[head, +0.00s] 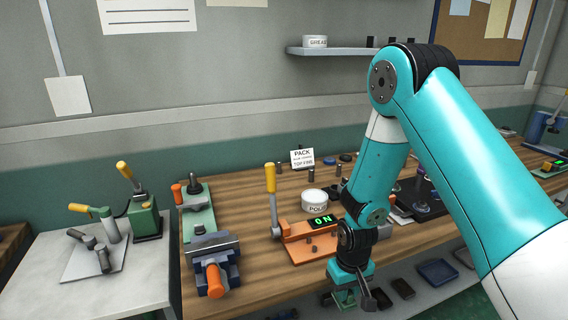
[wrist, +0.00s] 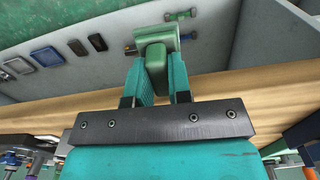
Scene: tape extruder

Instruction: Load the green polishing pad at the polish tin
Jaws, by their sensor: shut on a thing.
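The green polishing pad (wrist: 158,38) is in my gripper (wrist: 156,72) in the wrist view. The teal fingers are shut on its narrow grip block, and its wider plate extends past the fingertips. In the head view my gripper (head: 352,290) is low at the front edge of the bench, and the pad (head: 343,299) shows partly below it. The white polish tin (head: 314,199) stands on the bench, behind and left of my gripper, apart from the pad. Its label is partly cut off by the display in front, and its top looks pale.
An orange lever fixture (head: 297,250) with a lit ON display (head: 322,221) stands in front of the tin. A blue vise (head: 212,257) is to the left. A sign (head: 302,158) stands behind. A lower shelf holds dark trays (head: 438,271) below the wooden bench (head: 252,295).

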